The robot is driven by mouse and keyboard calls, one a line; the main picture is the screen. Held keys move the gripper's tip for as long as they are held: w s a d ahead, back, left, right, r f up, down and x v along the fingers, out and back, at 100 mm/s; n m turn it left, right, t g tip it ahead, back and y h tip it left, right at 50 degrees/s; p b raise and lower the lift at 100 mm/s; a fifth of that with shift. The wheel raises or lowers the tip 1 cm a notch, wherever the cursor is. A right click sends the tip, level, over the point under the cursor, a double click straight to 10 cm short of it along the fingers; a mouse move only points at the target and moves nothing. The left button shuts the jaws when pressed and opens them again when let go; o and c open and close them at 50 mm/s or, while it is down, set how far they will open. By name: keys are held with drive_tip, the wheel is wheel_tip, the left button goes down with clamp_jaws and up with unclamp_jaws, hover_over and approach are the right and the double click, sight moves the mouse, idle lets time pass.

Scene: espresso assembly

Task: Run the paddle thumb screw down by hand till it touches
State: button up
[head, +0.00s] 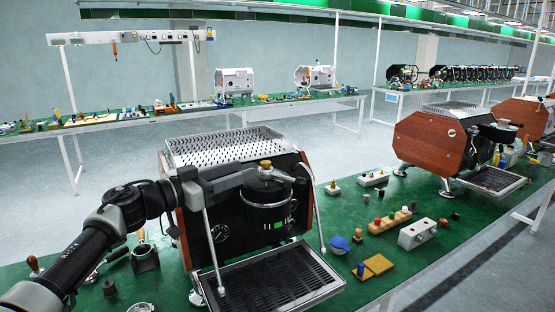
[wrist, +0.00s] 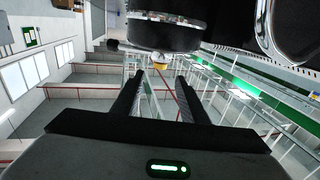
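The brass-coloured thumb screw (head: 265,164) stands on top of the black group (head: 266,207) of the nearest espresso machine. In the wrist view the screw (wrist: 159,66) is a small yellowish knob beside the dark round group body (wrist: 163,34). My gripper (wrist: 159,78) is open, with its two black fingers well apart. The screw shows in line with the gap, around or just beyond the fingertips, with space visible on both sides. I see no finger touching it. In the head view my arm reaches in from the left to the group top, and the fingertips are hard to make out.
The machine's perforated top (head: 225,146) lies behind the group, and its drip tray (head: 270,283) is below. A portafilter (head: 145,256) stands left of the machine. Small parts, including a wooden block with pegs (head: 390,221), lie on the green bench to the right.

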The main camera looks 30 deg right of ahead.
sight(266, 165)
drive_tip(key=x, duration=1.3)
drive_tip(key=shift+a, duration=0.1)
clamp_jaws()
